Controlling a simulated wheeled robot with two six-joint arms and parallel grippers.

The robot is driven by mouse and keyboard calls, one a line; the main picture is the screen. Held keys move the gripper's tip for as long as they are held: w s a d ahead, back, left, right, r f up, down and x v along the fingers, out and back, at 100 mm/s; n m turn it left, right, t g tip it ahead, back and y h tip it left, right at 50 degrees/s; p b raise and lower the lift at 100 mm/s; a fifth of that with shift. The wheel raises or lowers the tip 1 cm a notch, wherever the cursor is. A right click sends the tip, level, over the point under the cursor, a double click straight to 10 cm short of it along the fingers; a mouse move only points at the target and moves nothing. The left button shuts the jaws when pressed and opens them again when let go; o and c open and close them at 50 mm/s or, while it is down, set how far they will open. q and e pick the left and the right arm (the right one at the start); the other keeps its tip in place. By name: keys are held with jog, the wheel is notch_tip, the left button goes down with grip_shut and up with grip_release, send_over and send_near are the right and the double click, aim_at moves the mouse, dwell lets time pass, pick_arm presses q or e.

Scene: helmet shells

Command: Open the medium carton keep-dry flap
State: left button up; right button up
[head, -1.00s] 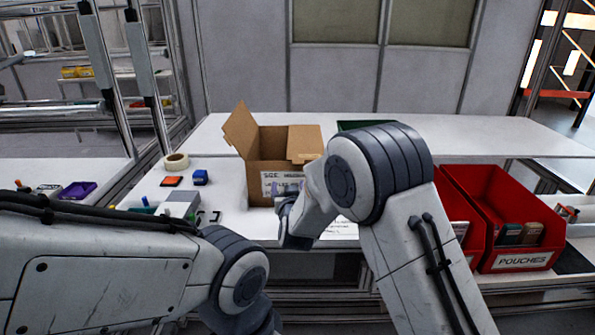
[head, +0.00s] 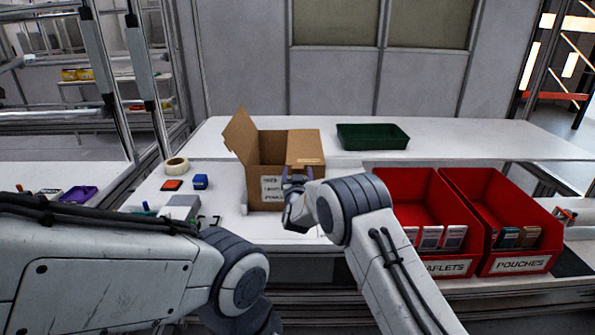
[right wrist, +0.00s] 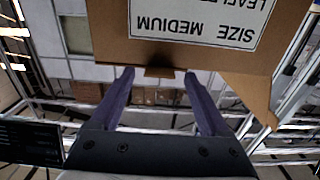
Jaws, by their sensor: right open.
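The brown medium carton (head: 267,177) stands upright on the white bench in the head view. One flap (head: 240,132) stands up and leans out at its left. Another flap (head: 305,145) lies over the right part of the top; the left part looks open. The carton's white label (right wrist: 195,22) reads SIZE MEDIUM, upside down, in the right wrist view. My right gripper (right wrist: 160,76) is open at the carton, with a small brown tab (right wrist: 160,72) between its fingertips; I cannot tell if they touch it. In the head view the right gripper (head: 297,174) is at the carton's front right. My left gripper is out of view.
A green tray (head: 373,143) sits behind to the right. Red bins, one marked LEAFLETS (head: 445,268) and one POUCHES (head: 520,265), stand at the right. Tape (head: 176,165), a blue block (head: 200,181) and an orange item (head: 171,185) lie left of the carton.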

jog(key=shift+w, duration=0.3)
jog(key=shift+c, duration=0.3)
grip_shut()
dwell(1.1)
